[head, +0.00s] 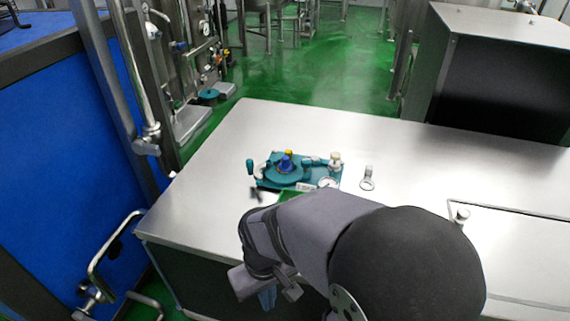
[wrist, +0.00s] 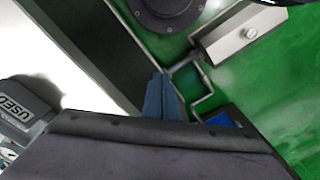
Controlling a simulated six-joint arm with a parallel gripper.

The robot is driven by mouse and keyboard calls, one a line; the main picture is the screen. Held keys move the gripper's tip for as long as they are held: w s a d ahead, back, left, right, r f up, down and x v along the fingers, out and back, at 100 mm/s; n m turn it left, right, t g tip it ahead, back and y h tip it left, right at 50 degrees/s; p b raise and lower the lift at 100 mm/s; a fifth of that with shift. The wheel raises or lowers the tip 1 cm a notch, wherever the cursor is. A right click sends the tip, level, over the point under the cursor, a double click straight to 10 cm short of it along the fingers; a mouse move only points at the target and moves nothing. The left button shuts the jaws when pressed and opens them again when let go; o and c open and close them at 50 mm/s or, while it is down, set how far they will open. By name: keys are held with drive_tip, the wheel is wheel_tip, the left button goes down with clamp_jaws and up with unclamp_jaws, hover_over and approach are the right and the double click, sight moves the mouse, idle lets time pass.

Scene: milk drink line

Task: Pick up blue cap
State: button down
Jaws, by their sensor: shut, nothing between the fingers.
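A blue cap (head: 286,163) sits on top of the round part of a teal fixture (head: 285,178) on the metal table. A small yellow piece shows right behind the cap. My gripper (head: 267,298) hangs low at the table's front side, well in front of the fixture and apart from it. Its blue fingers also show in the wrist view (wrist: 163,98), shut with nothing between them. The wrist view shows the table's edge and the floor, not the cap.
A green tray (head: 289,196) lies in front of the fixture, partly hidden by my arm. The metal table (head: 235,140) is clear behind the fixture. A large metal box (head: 500,70) stands at the back right.

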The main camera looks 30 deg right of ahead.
idle(0.3)
drive_tip(key=c, duration=1.5)
unclamp_jaws()
